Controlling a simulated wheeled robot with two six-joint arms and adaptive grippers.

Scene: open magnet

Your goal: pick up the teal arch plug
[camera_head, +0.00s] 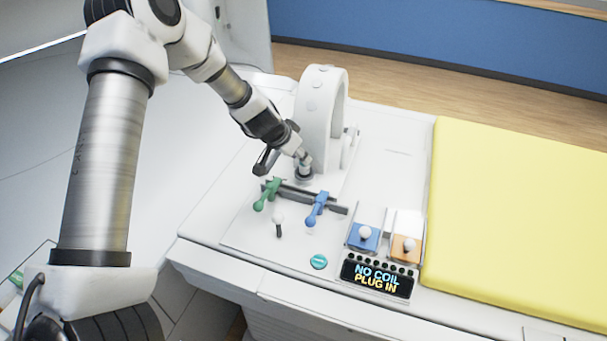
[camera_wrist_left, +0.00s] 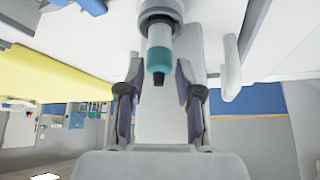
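The teal arch plug (camera_wrist_left: 159,60) is a pale cylinder with a teal band and a dark end, seated in a round grey socket in the left wrist view. In the head view the plug (camera_head: 304,157) is small, at the foot of the white arch (camera_head: 314,115), partly hidden by my gripper. My left gripper (camera_wrist_left: 159,75) is open, with one finger on each side of the plug near its teal band. Gaps show between the plug and both fingers. In the head view the left gripper (camera_head: 298,153) reaches the plug from the left. My right gripper is not in view.
Close in front of the arch stand a green lever (camera_head: 266,195), a blue lever (camera_head: 318,207) and a white-knobbed stick (camera_head: 278,222). Nearer are a teal button (camera_head: 319,261), a display (camera_head: 376,277) reading "NO COIL PLUG IN", and blue and orange knobbed blocks. A yellow pad (camera_head: 520,220) lies right.

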